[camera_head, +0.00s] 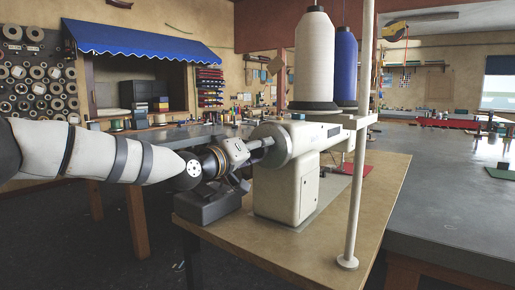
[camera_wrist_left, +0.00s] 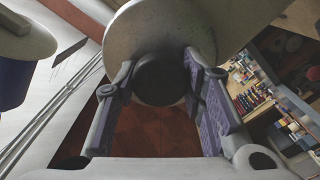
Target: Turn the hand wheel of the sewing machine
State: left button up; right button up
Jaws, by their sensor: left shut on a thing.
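The cream sewing machine (camera_head: 292,190) stands on a wooden-topped table. Its round pale hand wheel (camera_head: 284,143) is at the end facing my left arm. My left gripper (camera_head: 263,144) reaches in from the left and is at the wheel. In the left wrist view the wheel (camera_wrist_left: 185,25) is a large pale disc, with a dark round hub (camera_wrist_left: 158,82) between the two purple-padded fingers. The left gripper (camera_wrist_left: 160,100) is shut on this hub. The fingers partly cover the hub's sides. My right gripper is not in view.
A white thread cone (camera_head: 314,55) and a blue one (camera_head: 346,65) stand above the machine. A thin white post (camera_head: 357,180) rises from the wooden table (camera_head: 375,215) in front. A dark box (camera_head: 207,203) sits below my left wrist. A grey table (camera_head: 450,200) is at right.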

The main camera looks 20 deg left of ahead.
pick_arm(q)
jog(key=shift+r+m, duration=0.15)
jog(key=shift+m, duration=0.75)
jog(key=o, duration=1.2)
jog(key=v, duration=1.2)
jog(key=shift+c, duration=0.3)
